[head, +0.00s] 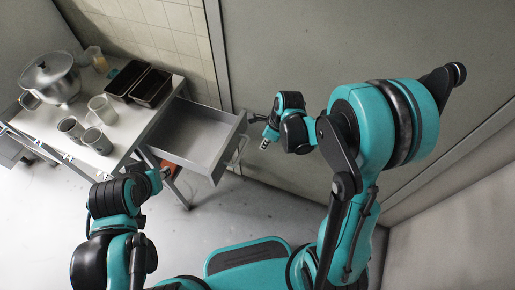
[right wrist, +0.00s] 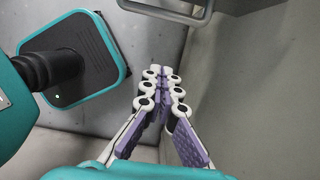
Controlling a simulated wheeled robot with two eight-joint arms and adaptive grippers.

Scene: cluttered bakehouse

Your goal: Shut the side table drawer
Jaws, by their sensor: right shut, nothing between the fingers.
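The side table (head: 110,165) stands at the left in the head view, with its grey metal drawer (head: 192,132) pulled far out to the right. The drawer looks empty. Its bar handle (head: 240,152) is on the front panel and also shows at the top of the right wrist view (right wrist: 165,11). My right gripper (head: 265,138) is just outside the drawer front, close to the handle; in the right wrist view its fingers (right wrist: 164,78) are shut and empty, apart from the handle. My left gripper (head: 160,178) is small beside the table's near side, its fingers unclear.
On the tabletop are a lidded steel pot (head: 50,78), dark loaf tins (head: 152,88), a clear jug (head: 101,108) and grey cups (head: 94,140). A wall (head: 300,50) runs behind the table and drawer. The floor (head: 240,210) in front of the drawer is clear.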

